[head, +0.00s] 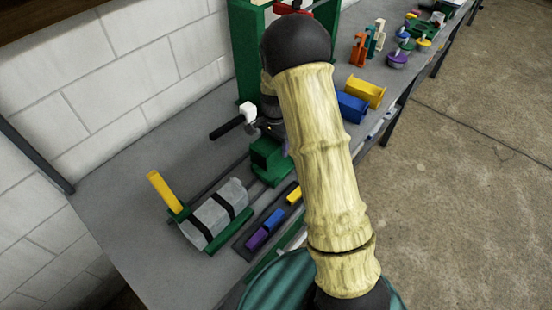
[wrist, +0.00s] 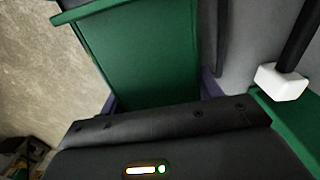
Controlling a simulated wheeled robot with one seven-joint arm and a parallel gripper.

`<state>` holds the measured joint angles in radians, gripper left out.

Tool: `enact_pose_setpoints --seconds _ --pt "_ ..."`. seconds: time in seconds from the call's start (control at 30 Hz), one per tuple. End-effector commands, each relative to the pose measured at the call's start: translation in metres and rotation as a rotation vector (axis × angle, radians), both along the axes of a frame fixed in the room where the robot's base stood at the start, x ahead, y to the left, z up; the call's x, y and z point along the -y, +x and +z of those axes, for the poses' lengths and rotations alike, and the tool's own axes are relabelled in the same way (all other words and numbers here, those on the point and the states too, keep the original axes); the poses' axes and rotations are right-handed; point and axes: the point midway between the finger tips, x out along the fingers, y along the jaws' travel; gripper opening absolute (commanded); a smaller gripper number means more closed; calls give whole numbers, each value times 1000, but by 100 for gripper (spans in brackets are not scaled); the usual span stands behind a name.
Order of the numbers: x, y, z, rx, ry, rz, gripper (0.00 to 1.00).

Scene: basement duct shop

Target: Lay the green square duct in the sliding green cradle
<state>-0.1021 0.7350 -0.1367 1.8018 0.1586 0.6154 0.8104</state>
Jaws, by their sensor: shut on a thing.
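My gripper (wrist: 158,97) is shut on the green square duct (wrist: 145,55), with a purple fingertip on each side of it. In the wrist view the duct fills the middle, with a green lip across its far end. In the head view my gripper (head: 278,132) is mostly hidden behind my arm. A green boxy piece (head: 266,160) shows just below it over the bench, seemingly the held duct. I cannot tell the sliding cradle apart from it, or whether the two touch.
A white-headed black bar (head: 248,111) lies close left of my gripper, beside a tall green frame (head: 246,55). A grey strapped roll in a green holder (head: 218,211) and a tray of coloured blocks (head: 268,220) stand nearer. Yellow (head: 366,92) and blue pieces lie right.

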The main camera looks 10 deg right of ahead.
Motion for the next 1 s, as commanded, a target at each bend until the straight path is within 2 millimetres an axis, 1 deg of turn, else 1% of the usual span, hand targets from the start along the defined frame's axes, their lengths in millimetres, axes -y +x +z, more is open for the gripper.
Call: enact_pose_setpoints --seconds 0.03,0.13,0.23,0.53,0.63,0.83,0.9,1.0 --pt "0 -1 -8 -6 0 0 30" --pt "0 -1 -23 -4 0 -1 30" --pt "0 0 -29 0 0 -1 30" --pt "2 0 -31 0 0 -4 30" --pt "2 0 -40 -3 0 -5 30" --pt "2 0 -66 -3 0 -5 30" --pt "2 0 -70 0 0 -5 30" --pt "2 1 -71 2 0 -4 30"
